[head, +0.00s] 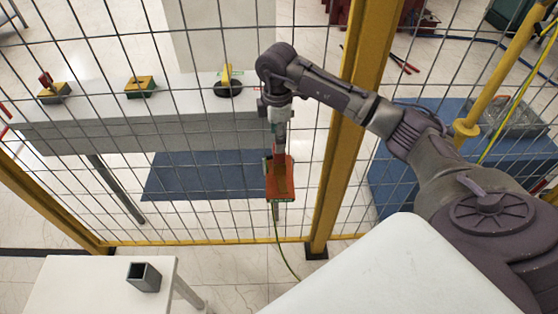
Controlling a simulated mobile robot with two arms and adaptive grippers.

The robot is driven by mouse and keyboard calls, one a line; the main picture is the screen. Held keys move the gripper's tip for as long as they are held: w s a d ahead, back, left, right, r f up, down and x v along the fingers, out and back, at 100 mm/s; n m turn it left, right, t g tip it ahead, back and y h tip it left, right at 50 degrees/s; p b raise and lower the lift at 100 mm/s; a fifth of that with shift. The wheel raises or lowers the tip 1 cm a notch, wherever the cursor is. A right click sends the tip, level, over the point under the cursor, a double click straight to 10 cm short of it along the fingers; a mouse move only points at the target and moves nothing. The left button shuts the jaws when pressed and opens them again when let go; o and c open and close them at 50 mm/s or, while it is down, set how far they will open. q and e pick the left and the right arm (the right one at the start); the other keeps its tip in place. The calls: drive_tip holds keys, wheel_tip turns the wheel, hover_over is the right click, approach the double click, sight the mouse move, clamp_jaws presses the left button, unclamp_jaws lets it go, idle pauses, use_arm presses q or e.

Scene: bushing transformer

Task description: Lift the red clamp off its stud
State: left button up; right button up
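A flat red-orange piece with a yellowish stripe (272,180), likely the red clamp, is upright in front of the mesh fence. A thin green cable (279,235) runs down from it to the floor. My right arm comes in from the right and bends down, with its gripper (279,150) at the top of the red piece. The gripper overlaps the piece's upper end; whether the fingers are closed on it is too small to tell. The stud cannot be made out. My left gripper is not in view.
A yellow-framed mesh fence (348,120) stands behind my arm. A white table (85,290) at lower left bears a dark square cup (144,277). A white surface fills the lower right.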

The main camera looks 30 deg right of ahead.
sight(279, 158)
wheel_tip(279, 158, down, 3)
drive_tip(key=shift+a, duration=0.1)
drive_tip(key=f, duration=0.1)
drive_tip(key=f+p, duration=0.1)
drive_tip(key=f, duration=0.2)
drive_tip(key=shift+s+p, duration=0.3)
drive_tip(key=shift+p, duration=0.05)
drive_tip(key=shift+f, duration=0.65)
drive_tip(key=shift+w+r, duration=0.1)
drive_tip(key=c, duration=1.2)
